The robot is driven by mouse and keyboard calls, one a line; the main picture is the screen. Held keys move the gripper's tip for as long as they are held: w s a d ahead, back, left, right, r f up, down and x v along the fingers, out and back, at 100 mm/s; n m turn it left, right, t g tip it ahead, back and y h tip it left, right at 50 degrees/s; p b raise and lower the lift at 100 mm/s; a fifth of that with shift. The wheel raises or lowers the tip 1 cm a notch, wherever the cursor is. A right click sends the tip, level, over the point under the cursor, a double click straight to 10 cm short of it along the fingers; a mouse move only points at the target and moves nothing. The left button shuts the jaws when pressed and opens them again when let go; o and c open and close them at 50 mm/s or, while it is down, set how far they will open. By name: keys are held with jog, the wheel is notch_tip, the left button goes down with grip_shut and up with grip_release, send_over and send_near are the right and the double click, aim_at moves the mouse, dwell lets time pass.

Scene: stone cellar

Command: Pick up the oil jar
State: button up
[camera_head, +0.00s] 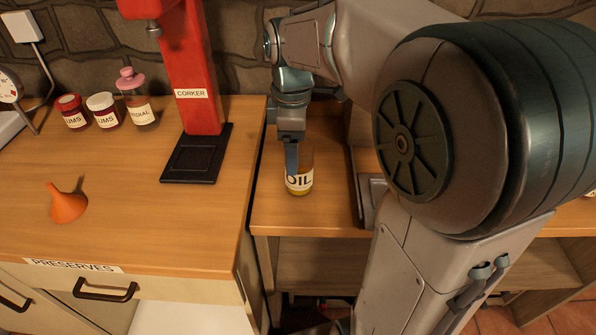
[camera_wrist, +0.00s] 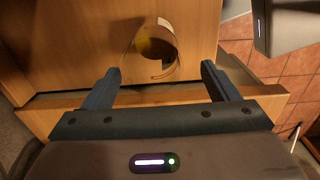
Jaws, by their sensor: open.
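The oil jar (camera_head: 301,183) is a small glass jar with yellowish contents and a white "OIL" label. It stands on a wooden surface (camera_head: 275,215) right of the corker's counter. My gripper (camera_head: 291,163) points down at the jar and covers part of its upper left in the head view. In the wrist view my gripper (camera_wrist: 161,67) is open, its two dark fingers wide apart with nothing held. The jar (camera_wrist: 152,48) shows there beyond the fingertips, roughly between them. I cannot tell whether a finger touches it.
A red corker (camera_head: 200,75) on a black base stands left of the jar, with an orange funnel (camera_head: 68,205) and several labelled jars farther left. A grey metal object (camera_head: 371,195) is close on the jar's right. The surface in front of the jar is clear.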

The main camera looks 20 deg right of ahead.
jog(key=f, duration=0.2)
jog(key=d+f+b, duration=0.1)
jog(key=f, duration=0.1)
jog(key=shift+w+d+f, duration=0.15)
jog(key=shift+d+f, duration=0.05)
jog(key=shift+f, duration=0.65)
jog(key=c, duration=1.3)
